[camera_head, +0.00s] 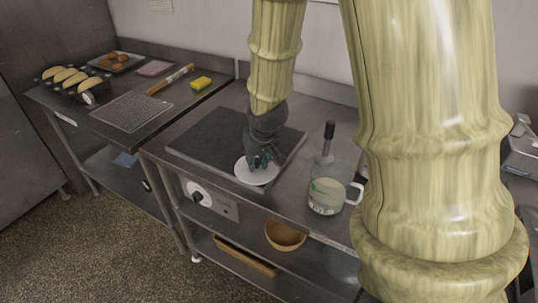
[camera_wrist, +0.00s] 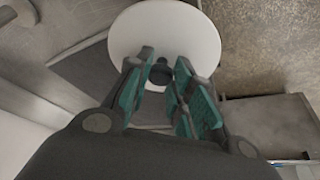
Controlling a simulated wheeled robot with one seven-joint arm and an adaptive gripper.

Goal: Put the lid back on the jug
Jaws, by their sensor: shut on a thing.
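The lid is a round white disc (camera_head: 257,173) with a dark knob. In the head view it is at the front right edge of the dark flat plate. In the wrist view the white disc (camera_wrist: 195,35) spreads beyond my fingertips, and its knob (camera_wrist: 161,72) lies between them. My gripper (camera_head: 262,160) points down and is shut on the lid by the knob; the wrist view also shows its teal finger pads (camera_wrist: 165,85). The clear jug (camera_head: 325,196) stands upright to the right of the lid, with pale contents, a handle on its right and an open top.
A black-handled utensil (camera_head: 329,132) rises just behind or in the jug; I cannot tell which. The dark plate (camera_head: 205,140) is beneath my gripper. A yellow sponge (camera_head: 201,84) and loaf tins (camera_head: 70,80) are on the left counter. A bowl (camera_head: 285,236) is on the shelf below.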

